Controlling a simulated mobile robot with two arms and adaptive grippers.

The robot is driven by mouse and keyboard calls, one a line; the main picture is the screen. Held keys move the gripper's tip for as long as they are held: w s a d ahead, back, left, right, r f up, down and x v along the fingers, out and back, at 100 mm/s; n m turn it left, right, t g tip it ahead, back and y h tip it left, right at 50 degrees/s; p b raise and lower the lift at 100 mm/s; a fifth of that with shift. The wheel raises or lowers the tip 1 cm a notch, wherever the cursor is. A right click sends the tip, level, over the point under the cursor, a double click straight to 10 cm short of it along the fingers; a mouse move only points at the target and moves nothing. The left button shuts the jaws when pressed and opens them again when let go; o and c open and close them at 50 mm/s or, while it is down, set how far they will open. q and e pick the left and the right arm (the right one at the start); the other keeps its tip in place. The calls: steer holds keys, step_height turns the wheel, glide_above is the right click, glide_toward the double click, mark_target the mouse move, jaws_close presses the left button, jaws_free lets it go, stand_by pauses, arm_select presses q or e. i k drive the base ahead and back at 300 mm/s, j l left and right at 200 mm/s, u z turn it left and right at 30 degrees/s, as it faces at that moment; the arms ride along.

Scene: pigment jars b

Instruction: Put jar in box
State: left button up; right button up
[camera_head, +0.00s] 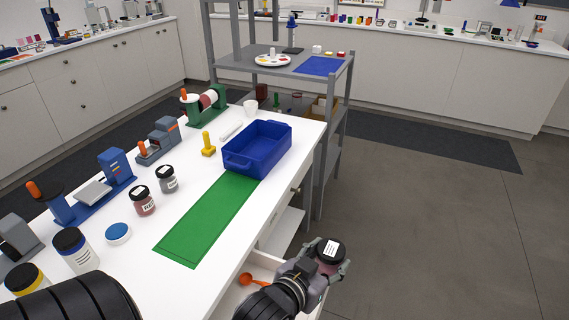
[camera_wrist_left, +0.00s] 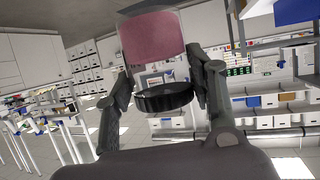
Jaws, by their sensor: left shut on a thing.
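My left gripper (camera_head: 322,270) is shut on a jar (camera_head: 329,262) with a black lid, a pale label on top and dull pink contents. The blue box (camera_head: 245,162) stands on the far right part of the white table, apart from the gripper, and looks empty. My right gripper is not in view.
A green mat (camera_head: 205,222) lies clear before the box. A red jar (camera_head: 142,203), a grey jar (camera_head: 168,182) and larger jars stand to the left. A yellow stamp-like object (camera_head: 208,146) is beside the box.

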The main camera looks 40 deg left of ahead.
mark_target(258, 144)
steer(key=i+l, duration=0.1)
steer(key=l, duration=0.3)
steer(key=i+l+u, duration=0.1)
steer(key=l, duration=0.25)
steer(key=i+l, duration=0.15)
steer(key=l, duration=0.25)
steer(key=i+l+u, duration=0.15)
steer(key=i, duration=0.3)
steer(key=i+l+u, duration=0.1)
steer(key=i, duration=0.35)
steer(key=i+l+u, duration=0.15)
steer(key=i+l, duration=0.2)
steer(key=i+u, duration=0.3)
steer(key=i, duration=0.15)
steer(key=i+u, duration=0.35)
steer(key=i+l+u, duration=0.3)
steer(key=i, duration=0.2)
steer(key=i+l+u, duration=0.3)
steer(key=i, duration=0.15)
